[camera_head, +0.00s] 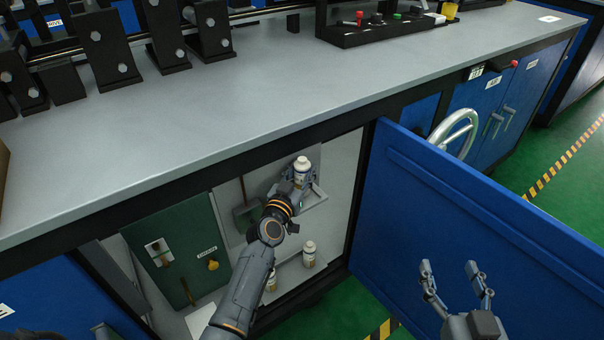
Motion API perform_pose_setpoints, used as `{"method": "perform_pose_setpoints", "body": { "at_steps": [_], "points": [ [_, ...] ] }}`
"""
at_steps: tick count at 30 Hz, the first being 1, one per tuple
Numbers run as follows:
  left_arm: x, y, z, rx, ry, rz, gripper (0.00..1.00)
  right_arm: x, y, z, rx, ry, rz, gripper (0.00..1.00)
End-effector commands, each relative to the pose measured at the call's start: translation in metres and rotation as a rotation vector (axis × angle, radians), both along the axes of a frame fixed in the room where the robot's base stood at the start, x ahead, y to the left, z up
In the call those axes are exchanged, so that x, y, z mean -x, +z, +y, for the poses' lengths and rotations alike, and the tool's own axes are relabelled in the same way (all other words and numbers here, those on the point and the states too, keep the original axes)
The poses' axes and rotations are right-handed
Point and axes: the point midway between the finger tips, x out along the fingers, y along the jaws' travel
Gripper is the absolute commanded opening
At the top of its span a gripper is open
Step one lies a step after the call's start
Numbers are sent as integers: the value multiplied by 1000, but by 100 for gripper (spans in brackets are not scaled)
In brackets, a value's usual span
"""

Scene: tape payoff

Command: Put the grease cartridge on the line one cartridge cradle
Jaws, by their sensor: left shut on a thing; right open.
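My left gripper (299,182) is shut on a white grease cartridge (302,163) inside the open cabinet under the counter. The cartridge is upright, and the fingers hide its lower part. A small grey ledge (317,197), possibly the cartridge cradle, shows just beside and below the gripper. I cannot tell whether the cartridge touches it. Two similar white bottles stand lower in the cabinet, one in clear view (309,255) and one partly behind my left arm (271,283). My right gripper (449,267) is open and empty in front of the blue door.
The open blue cabinet door (450,215) fills the right side. The grey countertop (240,95) overhangs the opening. A handwheel (455,130) is behind the door.

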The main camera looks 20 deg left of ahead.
Motion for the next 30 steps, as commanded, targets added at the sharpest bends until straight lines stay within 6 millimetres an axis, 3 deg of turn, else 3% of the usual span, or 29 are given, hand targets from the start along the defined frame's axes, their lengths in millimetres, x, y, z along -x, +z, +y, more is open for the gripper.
{"method": "perform_pose_setpoints", "body": {
  "at_steps": [20, 21, 24, 30],
  "points": [
    [0, -3, 0, 1, 0, -1, 1, -2, 11, 2, -16, 3, -63, 66],
    [0, -4, 0, 1, 0, 1, 41, -2, 13, 2, -18, 3, -71, 66],
    [0, -4, 0, 1, 0, 1, 61, -2, 15, 3, -20, 4, -77, 66],
    [0, -4, 0, 1, 0, 1, 62, -2, 15, 3, -20, 5, -76, 66]
  ]
}}
